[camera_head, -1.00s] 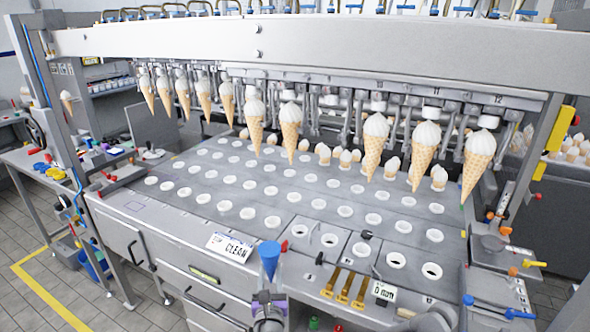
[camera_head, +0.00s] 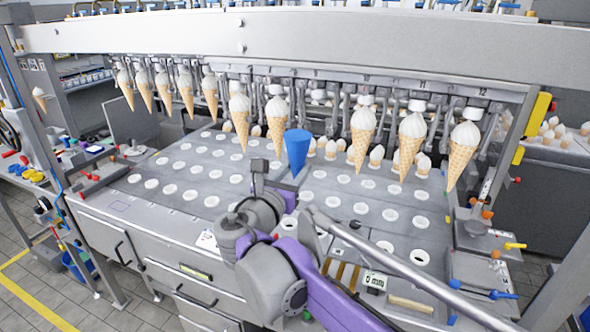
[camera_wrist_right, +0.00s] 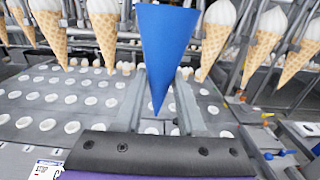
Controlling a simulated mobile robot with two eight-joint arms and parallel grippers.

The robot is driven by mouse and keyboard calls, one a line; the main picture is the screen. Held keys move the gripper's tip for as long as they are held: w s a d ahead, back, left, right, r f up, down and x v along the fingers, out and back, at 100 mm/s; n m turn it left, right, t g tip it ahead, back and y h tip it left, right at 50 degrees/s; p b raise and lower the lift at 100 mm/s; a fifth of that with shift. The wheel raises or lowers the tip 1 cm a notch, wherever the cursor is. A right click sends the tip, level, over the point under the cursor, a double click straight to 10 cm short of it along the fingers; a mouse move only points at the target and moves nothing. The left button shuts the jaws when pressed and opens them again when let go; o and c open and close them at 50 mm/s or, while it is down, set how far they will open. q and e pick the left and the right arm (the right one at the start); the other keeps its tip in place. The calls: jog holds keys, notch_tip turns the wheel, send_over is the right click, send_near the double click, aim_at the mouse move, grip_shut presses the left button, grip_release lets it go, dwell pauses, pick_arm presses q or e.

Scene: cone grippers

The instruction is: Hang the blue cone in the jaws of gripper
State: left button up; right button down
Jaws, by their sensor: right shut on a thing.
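The blue cone (camera_head: 297,150) stands point down, wide end up, in front of the row of hanging ice-cream cones. My right gripper (camera_head: 285,178) is shut on its lower part; the wrist view shows the blue cone (camera_wrist_right: 166,45) between the two grey fingers (camera_wrist_right: 158,100). In the head view the cone is between the hanging cone (camera_head: 277,118) on its left and the hanging cone (camera_head: 362,130) on its right. It hides part of the machine's jaws behind it, so I cannot tell whether it touches any. My left gripper is not in view.
Several waffle cones with white tops hang from the machine's overhead rail (camera_head: 330,75). The grey deck (camera_head: 150,205) below has rows of white-rimmed holes. Small cones (camera_head: 376,155) stand at the deck's rear. A post (camera_head: 515,150) bounds the right side.

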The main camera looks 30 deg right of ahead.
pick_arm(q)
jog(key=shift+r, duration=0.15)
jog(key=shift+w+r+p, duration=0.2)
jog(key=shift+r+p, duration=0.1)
pick_arm(e)
jog(key=x, duration=0.6)
jog(key=shift+w+d, duration=0.15)
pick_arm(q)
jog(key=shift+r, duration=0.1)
pick_arm(e)
jog(key=shift+w+d, duration=0.1)
dwell(0.5)
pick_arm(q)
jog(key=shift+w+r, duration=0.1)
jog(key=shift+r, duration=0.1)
pick_arm(e)
jog(key=shift+x, duration=1.6)
jog(key=shift+w+d, duration=0.15)
pick_arm(q)
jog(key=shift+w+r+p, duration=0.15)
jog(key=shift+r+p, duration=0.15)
jog(key=shift+p, duration=0.1)
pick_arm(e)
jog(key=shift+x, duration=1.8)
